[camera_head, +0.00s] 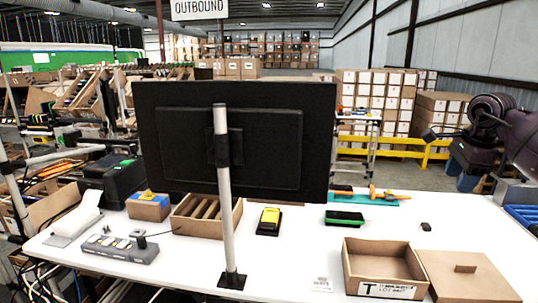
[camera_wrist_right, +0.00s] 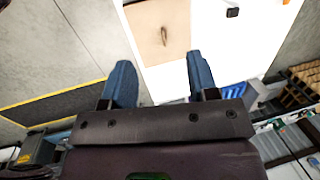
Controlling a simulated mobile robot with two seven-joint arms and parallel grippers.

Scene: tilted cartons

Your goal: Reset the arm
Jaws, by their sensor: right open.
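My right arm (camera_head: 500,130) is dark and raised at the right side of the head view, above and beyond the right end of the white table (camera_head: 290,268). In the right wrist view my right gripper (camera_wrist_right: 158,62) has two blue fingers spread apart with nothing between them. The wrist view shows a brown lid with a small handle (camera_wrist_right: 150,15) on the table, beyond the fingertips and apart from them. My left arm and gripper are not in view.
An open cardboard box (camera_head: 385,262) and the flat lid (camera_head: 465,278) lie at the table's front right. A large black monitor (camera_head: 180,140) on a pole blocks the middle. A yellow device (camera_head: 269,220) and a green-black block (camera_head: 345,217) lie behind. Space around my raised arm looks clear.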

